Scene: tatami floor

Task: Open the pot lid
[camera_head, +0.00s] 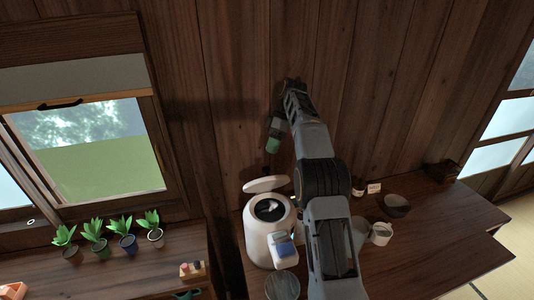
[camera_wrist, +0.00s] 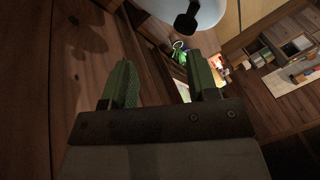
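The white pot (camera_head: 257,245) stands on the wooden counter in the head view. Its white lid (camera_head: 266,184) is raised and tilted up at the back, and the dark inside of the pot shows. A blue-and-white panel is on the pot's front. My gripper (camera_head: 273,143) is above and behind the lid, near the wooden wall, and is not touching the pot. In the wrist view my gripper (camera_wrist: 160,76) has its two green fingers apart with nothing between them. A white rounded surface with a dark piece (camera_wrist: 190,12), which looks like the lid, shows beyond the fingers.
Several potted plants (camera_head: 124,240) stand on the left counter below the window. A dark bowl (camera_head: 396,206) and a white mug (camera_head: 381,234) are right of my arm. A round dark lidlike thing (camera_head: 282,286) lies in front of the pot. The wooden wall is close behind my gripper.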

